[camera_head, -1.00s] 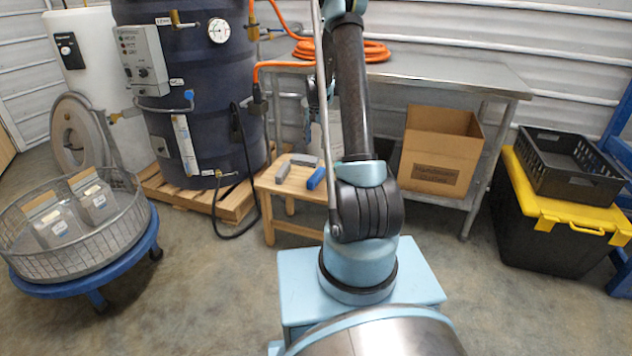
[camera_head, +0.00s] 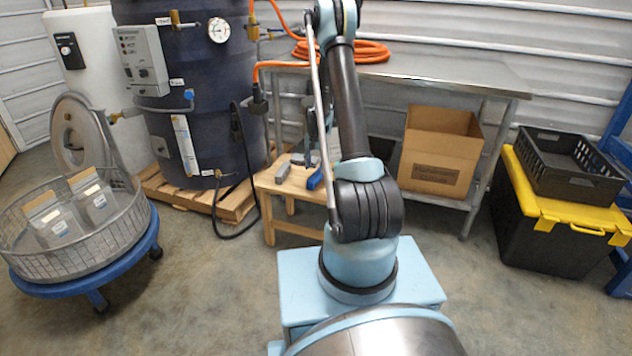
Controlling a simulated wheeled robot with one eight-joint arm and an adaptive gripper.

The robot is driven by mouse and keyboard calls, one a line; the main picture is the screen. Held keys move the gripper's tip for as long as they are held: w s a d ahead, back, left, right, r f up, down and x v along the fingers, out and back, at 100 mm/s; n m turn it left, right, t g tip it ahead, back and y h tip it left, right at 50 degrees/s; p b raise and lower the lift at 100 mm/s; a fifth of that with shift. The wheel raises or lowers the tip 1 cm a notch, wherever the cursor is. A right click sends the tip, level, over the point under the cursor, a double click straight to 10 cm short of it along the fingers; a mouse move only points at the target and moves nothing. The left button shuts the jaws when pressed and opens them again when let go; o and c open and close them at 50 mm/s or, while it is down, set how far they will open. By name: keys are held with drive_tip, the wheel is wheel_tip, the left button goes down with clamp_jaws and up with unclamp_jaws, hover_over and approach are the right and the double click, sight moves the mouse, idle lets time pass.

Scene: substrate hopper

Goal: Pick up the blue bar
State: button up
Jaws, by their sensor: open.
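The blue bar (camera_head: 315,180) lies on the small wooden stool (camera_head: 290,186) near its right side, partly hidden behind my arm. Two grey bars lie beside it on the stool: one grey bar (camera_head: 283,172) to the left and another grey bar (camera_head: 299,158) farther back. My gripper (camera_head: 314,150) hangs down over the back right part of the stool, close to the blue bar. It is open and empty. Its fingers are small and partly hidden by my arm, so I cannot tell the exact gap to the bar.
A dark tank (camera_head: 205,110) on a wooden pallet stands left of the stool, with a black cable nearby. A metal table (camera_head: 460,75) stands behind, with a cardboard box (camera_head: 437,165) on its lower shelf. A wire basket (camera_head: 110,245) holds bags at left.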

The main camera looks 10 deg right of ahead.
sight(316, 173)
drive_tip(key=shift+s+f, duration=0.15)
drive_tip(key=shift+f, duration=2.7)
drive_tip(key=shift+c, duration=0.5)
drive_tip(key=c, duration=1.1)
